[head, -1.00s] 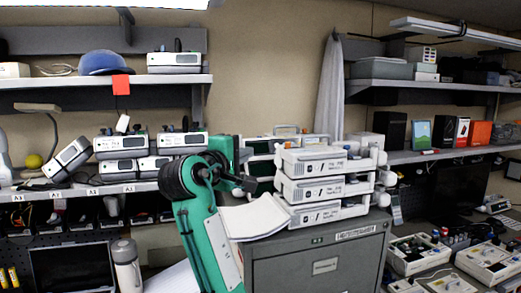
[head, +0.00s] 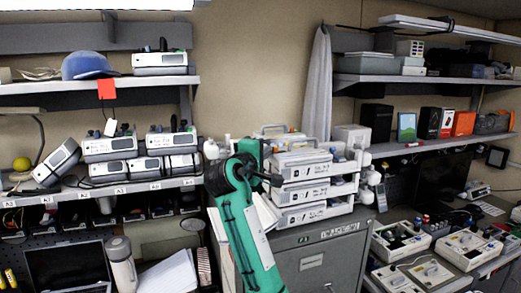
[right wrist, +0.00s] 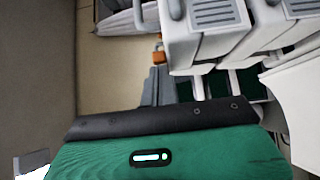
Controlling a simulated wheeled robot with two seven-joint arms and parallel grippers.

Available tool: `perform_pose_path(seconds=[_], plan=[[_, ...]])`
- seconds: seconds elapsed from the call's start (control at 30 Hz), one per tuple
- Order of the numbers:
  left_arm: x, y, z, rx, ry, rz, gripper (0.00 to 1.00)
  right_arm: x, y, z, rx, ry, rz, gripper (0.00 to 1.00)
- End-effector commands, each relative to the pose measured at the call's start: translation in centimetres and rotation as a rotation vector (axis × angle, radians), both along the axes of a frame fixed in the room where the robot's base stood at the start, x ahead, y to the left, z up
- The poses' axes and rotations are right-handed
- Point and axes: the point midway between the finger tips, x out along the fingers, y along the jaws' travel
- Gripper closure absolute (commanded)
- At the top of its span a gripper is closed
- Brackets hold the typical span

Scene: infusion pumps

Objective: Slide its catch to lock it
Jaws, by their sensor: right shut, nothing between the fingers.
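A stack of three white-and-grey pumps (head: 306,190) stands on the grey cabinet, with labelled fronts facing me. My right arm reaches up at the stack's left side and hides part of it in the head view. In the right wrist view my right gripper (right wrist: 158,80) is shut and empty. Its grey fingers point toward pale pump housings (right wrist: 205,25) with ribbed grey panels. A small orange-brown block (right wrist: 158,57) shows by the fingertips; I cannot tell whether it is touched. I cannot make out the catch clearly. My left gripper is not in view.
The grey cabinet (head: 312,262) carries the stack. More pumps (head: 110,148) stand on the left shelf, some stacked, one tilted. Open instrument boxes (head: 400,240) fill the right bench.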

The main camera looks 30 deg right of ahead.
Motion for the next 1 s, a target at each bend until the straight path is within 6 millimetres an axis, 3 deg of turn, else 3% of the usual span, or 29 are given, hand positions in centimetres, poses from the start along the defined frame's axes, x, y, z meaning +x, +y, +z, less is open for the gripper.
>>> perform_pose_path(seconds=[0.27, 0.5, 1.0], plan=[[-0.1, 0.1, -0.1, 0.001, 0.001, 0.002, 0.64, 0.0, -0.1, 0.0, 0.0, 0.0, 0.0, 1.0], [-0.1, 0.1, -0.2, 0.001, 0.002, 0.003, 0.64, -0.7, -2.5, 0.0, 0.001, -0.002, 0.0, 1.0], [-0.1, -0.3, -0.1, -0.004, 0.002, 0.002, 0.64, -0.3, -2.8, 0.1, 0.0, 0.0, -0.004, 1.0]])
